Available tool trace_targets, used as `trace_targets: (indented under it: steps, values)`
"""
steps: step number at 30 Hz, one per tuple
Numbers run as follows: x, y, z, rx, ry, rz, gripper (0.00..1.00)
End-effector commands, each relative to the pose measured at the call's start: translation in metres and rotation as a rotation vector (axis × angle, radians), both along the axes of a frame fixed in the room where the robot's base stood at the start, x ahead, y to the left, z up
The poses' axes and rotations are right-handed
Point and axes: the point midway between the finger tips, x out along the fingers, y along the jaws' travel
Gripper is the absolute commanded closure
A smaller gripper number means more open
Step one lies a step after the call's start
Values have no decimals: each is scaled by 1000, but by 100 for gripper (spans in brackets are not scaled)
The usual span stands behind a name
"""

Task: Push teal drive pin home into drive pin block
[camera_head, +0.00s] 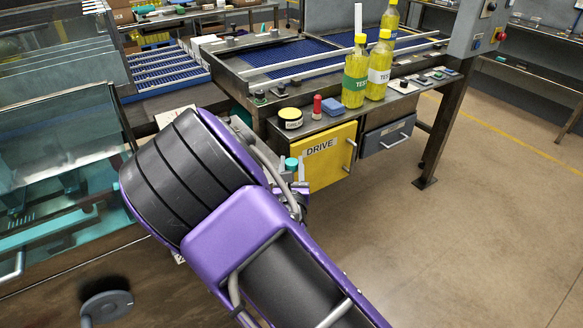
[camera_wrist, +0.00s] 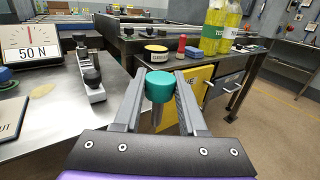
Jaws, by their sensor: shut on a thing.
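The teal drive pin (camera_wrist: 159,86) has a round teal head and a grey shank below it. The pin looks upright in the wrist view. In the head view its teal head (camera_head: 291,163) shows beyond my purple arm, in front of the yellow DRIVE door. The pin's lower end is hidden by my gripper. I cannot make out the drive pin block for certain, or whether the pin touches it.
A bench with a yellow DRIVE door (camera_head: 325,158) stands close behind, with bottles (camera_head: 355,75), a red piece (camera_head: 317,106) and a blue block (camera_head: 334,106) on top. Left in the wrist view are a 50 N gauge card (camera_wrist: 30,45) and a black-knobbed rail (camera_wrist: 92,78). Floor is clear at right.

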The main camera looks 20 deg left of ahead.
Motion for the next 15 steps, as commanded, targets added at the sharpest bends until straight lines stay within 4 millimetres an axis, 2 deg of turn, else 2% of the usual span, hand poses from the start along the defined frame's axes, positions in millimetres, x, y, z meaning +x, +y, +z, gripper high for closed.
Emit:
trace_targets:
  steps: [15]
  values:
    - [0,0,22,1,-1,0,100]
